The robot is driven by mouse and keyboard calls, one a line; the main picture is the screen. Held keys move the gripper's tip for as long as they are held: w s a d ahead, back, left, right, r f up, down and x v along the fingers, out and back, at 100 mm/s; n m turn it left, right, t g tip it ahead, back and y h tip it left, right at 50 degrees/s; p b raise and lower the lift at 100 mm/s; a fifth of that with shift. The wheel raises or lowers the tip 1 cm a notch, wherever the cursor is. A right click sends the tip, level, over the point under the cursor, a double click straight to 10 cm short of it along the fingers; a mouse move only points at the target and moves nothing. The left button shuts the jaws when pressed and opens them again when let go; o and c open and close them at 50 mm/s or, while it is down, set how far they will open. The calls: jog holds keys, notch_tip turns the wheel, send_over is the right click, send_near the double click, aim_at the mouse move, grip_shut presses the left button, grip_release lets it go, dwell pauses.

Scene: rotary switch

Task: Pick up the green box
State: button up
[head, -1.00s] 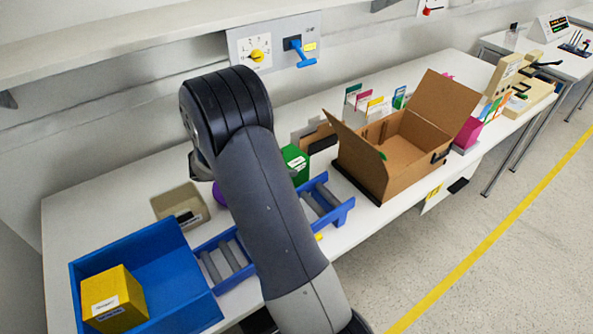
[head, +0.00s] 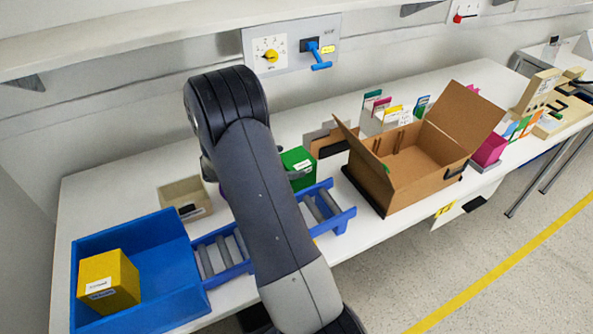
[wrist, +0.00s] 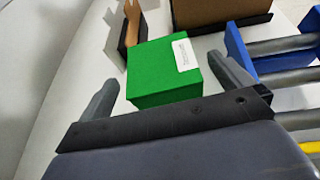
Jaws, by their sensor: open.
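The green box (wrist: 160,75) with a white label stands on the table in the wrist view, between the two spread fingers of my gripper (wrist: 168,90). The fingers are open, with a gap to the box on each side; I cannot tell whether the box touches the palm. In the head view the green box (head: 297,168) shows just right of my arm, behind the blue roller track.
The blue roller track (head: 326,215) runs in front of the box. An open cardboard box (head: 420,165) stands to the right. A blue bin (head: 160,255) holding a yellow box (head: 108,282) and a beige tray (head: 190,205) are to the left. A switch panel (head: 290,48) is on the wall.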

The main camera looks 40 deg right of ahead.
aim_at(292, 160)
jog(key=x, duration=0.4)
jog(key=shift+d+p, duration=0.15)
jog(key=shift+p, duration=0.2)
jog(key=shift+c, duration=0.3)
